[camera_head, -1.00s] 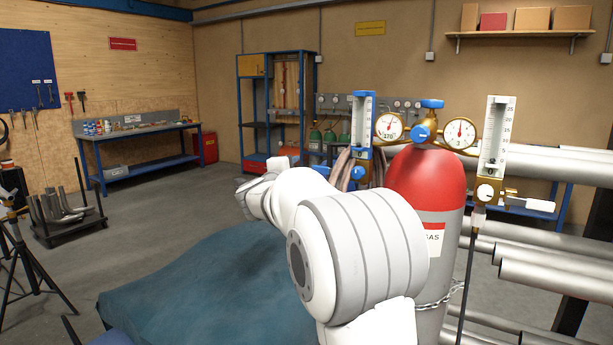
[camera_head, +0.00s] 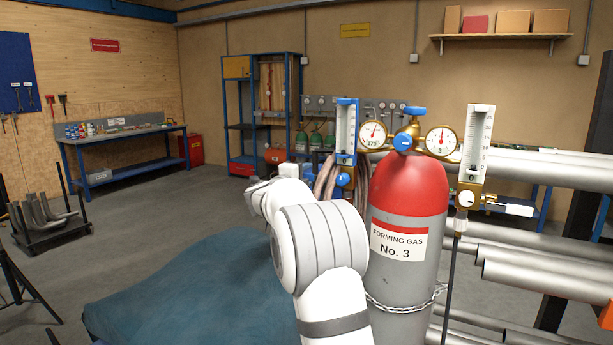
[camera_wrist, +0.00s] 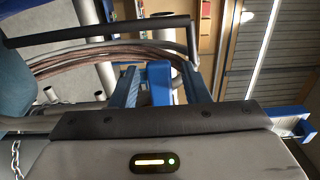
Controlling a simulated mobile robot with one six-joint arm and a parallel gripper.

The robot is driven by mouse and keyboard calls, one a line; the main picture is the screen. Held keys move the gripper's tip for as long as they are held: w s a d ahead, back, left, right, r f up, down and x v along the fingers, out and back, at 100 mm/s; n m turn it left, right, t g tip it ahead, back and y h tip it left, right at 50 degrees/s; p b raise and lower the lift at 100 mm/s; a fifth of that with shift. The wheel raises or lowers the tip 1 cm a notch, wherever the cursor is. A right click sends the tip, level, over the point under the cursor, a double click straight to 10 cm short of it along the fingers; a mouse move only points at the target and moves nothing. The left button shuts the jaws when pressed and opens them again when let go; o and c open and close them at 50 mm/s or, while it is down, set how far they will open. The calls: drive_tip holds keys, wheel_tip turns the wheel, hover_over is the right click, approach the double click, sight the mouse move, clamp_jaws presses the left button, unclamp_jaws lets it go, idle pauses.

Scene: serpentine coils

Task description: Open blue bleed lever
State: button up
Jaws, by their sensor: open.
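The grey gas cylinder (camera_head: 404,275) with a red top stands upright and is labelled Forming Gas No. 3. A blue-framed flowmeter (camera_head: 346,131) is left of its regulator, with a blue knob (camera_head: 343,179) below. A white flowmeter (camera_head: 476,145) is on the right, with a white lever (camera_head: 514,209) at its brass valve. In the wrist view, my gripper (camera_wrist: 161,75) is open. A blue block-like part (camera_wrist: 159,83) shows between its fingers; I cannot tell whether it is the bleed lever or whether they touch. My fingertips are not visible in the head view.
A chain (camera_head: 405,303) circles the cylinder. Brown hoses (camera_head: 328,178) hang beside the blue flowmeter. Metal pipes (camera_head: 540,283) lie stacked on the right. A blue-green covered surface (camera_head: 190,290) is in front. Open floor lies to the left, before a workbench (camera_head: 125,145).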

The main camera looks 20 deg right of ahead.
drive_tip(key=shift+c, duration=0.4)
clamp_jaws()
